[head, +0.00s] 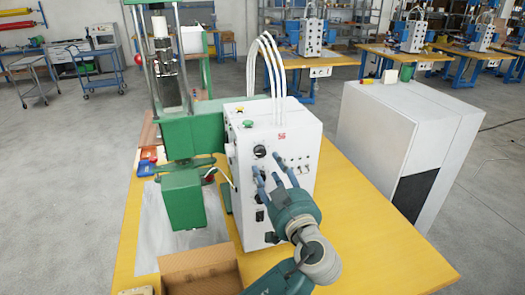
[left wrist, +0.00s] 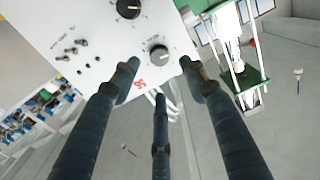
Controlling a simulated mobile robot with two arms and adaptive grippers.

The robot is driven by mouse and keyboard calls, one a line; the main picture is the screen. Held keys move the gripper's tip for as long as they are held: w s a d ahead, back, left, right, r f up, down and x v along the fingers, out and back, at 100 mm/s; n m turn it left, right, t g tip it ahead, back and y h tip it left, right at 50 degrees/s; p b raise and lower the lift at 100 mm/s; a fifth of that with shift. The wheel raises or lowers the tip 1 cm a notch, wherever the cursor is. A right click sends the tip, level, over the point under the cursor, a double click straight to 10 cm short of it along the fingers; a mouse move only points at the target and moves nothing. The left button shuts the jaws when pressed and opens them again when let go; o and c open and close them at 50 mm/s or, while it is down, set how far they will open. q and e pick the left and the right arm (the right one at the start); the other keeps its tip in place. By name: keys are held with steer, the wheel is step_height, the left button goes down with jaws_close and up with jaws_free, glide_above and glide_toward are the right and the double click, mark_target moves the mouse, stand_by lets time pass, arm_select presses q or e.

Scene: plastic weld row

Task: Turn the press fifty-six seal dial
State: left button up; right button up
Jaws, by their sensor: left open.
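The white control box (head: 296,128) of the press carries a red "56" mark (head: 282,136) near the top of its front. A black round dial (head: 260,152) sits left of and below that mark. In the left wrist view, one dial (left wrist: 158,55) shows between my fingertips and a second dial (left wrist: 128,8) is at the top edge. Their lettering is too small to read. My left gripper (head: 274,172) is in front of the box face, fingers spread and empty; it also shows in the left wrist view (left wrist: 160,72). My fingers hide part of the panel. My right gripper is out of view.
The green press frame (head: 182,140) stands left of the box on the yellow table (head: 365,235). An open cardboard box (head: 200,262) is at the front. White hoses (head: 268,60) rise from the box top. A large white cabinet (head: 405,130) stands to the right.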

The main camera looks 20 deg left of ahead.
mark_target(261, 155)
arm_select(q)
steer(key=p+x, duration=0.2)
steer(key=x, duration=0.3)
steer(key=shift+w+a, duration=0.15)
steer(key=shift+a, duration=0.05)
steer(key=shift+p+x, duration=0.3)
steer(key=shift+x, duration=0.55)
steer(key=shift+f, duration=0.15)
jaws_close()
steer(key=shift+f, duration=0.1)
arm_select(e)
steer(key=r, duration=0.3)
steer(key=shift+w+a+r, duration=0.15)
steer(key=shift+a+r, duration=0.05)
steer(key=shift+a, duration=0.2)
